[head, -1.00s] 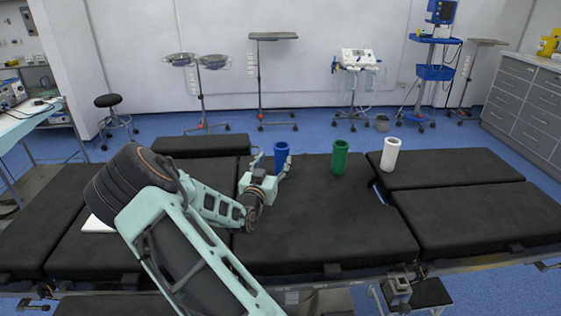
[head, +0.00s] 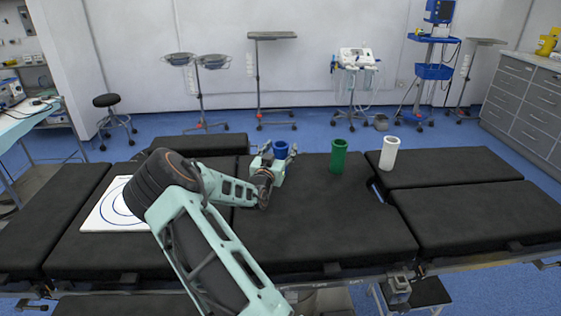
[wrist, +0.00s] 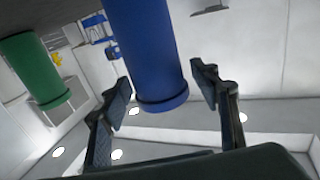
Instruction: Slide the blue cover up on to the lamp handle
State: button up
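The blue cover (head: 281,149) is an upright open-topped tube on the black operating table (head: 320,225), towards its far edge. My gripper (head: 274,151) is open in front of it, its fingers spread to the cover's left and right. In the wrist view the blue cover (wrist: 150,55) shows between the two fingers of my gripper (wrist: 163,92), with a gap visible on each side. My gripper hides the cover's lower part in the head view. The lamp handle is not in view.
A green tube (head: 339,156) and a white tube (head: 389,153) stand to the right on the table. A white board with blue rings (head: 92,221) lies at the left, partly behind my arm. The table's middle is clear.

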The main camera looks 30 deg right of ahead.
jog(key=c, duration=1.2)
jog(key=shift+r, duration=0.1)
